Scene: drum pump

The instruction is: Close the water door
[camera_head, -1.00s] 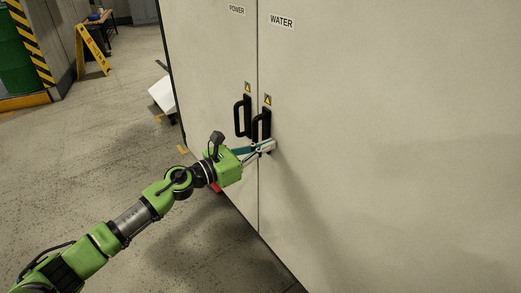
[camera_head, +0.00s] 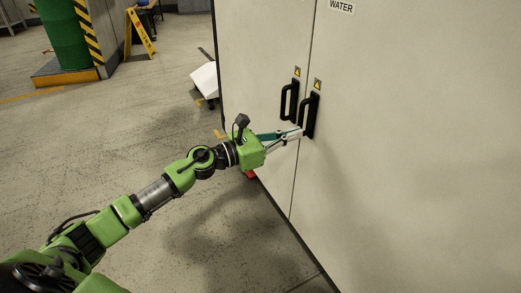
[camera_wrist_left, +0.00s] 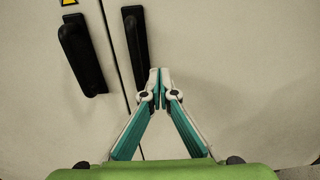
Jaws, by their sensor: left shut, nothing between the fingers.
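The water door (camera_head: 420,150) is the large pale panel on the right in the head view. It looks about flush with the power door (camera_head: 258,70) along the seam. The water door's black handle (camera_head: 311,114) is upright beside the seam; it also shows in the left wrist view (camera_wrist_left: 136,45). My left gripper (camera_head: 300,133) is shut and empty, its tips at the lower end of this handle. In the left wrist view the closed fingertips (camera_wrist_left: 159,72) are just right of the handle's lower part; contact cannot be told. My right gripper is out of view.
The power door's handle (camera_head: 289,101) is close to the left of the water handle. A white object (camera_head: 204,80) lies beyond the cabinet's left edge. A green drum (camera_head: 63,35) and a yellow sign (camera_head: 140,32) stand farther back. The floor left of the cabinet is open.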

